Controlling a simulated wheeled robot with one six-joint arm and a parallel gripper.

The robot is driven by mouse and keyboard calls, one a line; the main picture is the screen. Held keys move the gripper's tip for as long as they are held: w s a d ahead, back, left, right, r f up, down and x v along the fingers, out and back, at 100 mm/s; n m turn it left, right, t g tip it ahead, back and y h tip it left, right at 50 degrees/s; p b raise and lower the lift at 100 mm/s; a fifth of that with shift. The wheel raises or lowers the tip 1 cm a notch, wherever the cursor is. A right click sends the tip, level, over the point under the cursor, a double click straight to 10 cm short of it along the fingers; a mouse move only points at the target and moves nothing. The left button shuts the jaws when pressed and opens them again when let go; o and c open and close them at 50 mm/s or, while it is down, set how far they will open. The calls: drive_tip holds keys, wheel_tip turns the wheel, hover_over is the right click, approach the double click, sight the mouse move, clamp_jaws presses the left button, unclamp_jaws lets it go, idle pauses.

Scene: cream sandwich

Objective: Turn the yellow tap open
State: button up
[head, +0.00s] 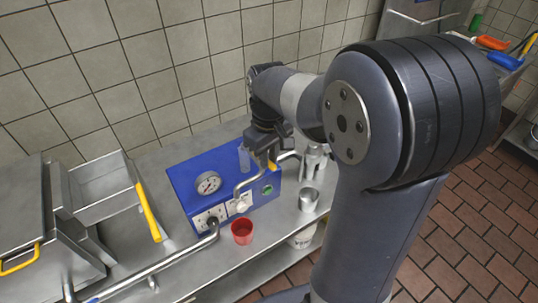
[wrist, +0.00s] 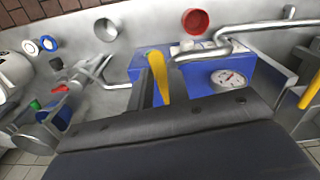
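A blue machine (head: 185,185) with a round gauge (head: 208,183) stands on the steel counter. It also shows in the wrist view (wrist: 263,80). The yellow tap handle (wrist: 158,75) stands out in front of the blue machine in the wrist view. In the head view only a small yellow piece (head: 272,165) shows beside my gripper, the rest being hidden. My gripper (head: 262,157) is low over the machine's top, close to the yellow handle. Its dark body fills the bottom of the wrist view. Its fingertips are not clear, so I cannot tell whether it touches the handle.
A red cup (head: 242,232) and a steel cup (head: 308,200) stand in front of the machine. A curved steel pipe (head: 190,252) runs along the counter front. A steel tray with another yellow handle (head: 149,212) is at left. The tiled wall is close behind.

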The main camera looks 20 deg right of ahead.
drive_tip(key=o, duration=0.4)
wheel_tip(320, 180, up, 11)
drive_tip(key=shift+f+b, duration=0.1)
drive_tip(key=shift+b, duration=0.2)
idle(0.4)
wheel_tip(320, 180, down, 11)
drive_tip(key=shift+r+p, duration=0.15)
drive_tip(key=shift+p, duration=0.15)
drive_tip(key=shift+d, duration=0.1)
idle(0.5)
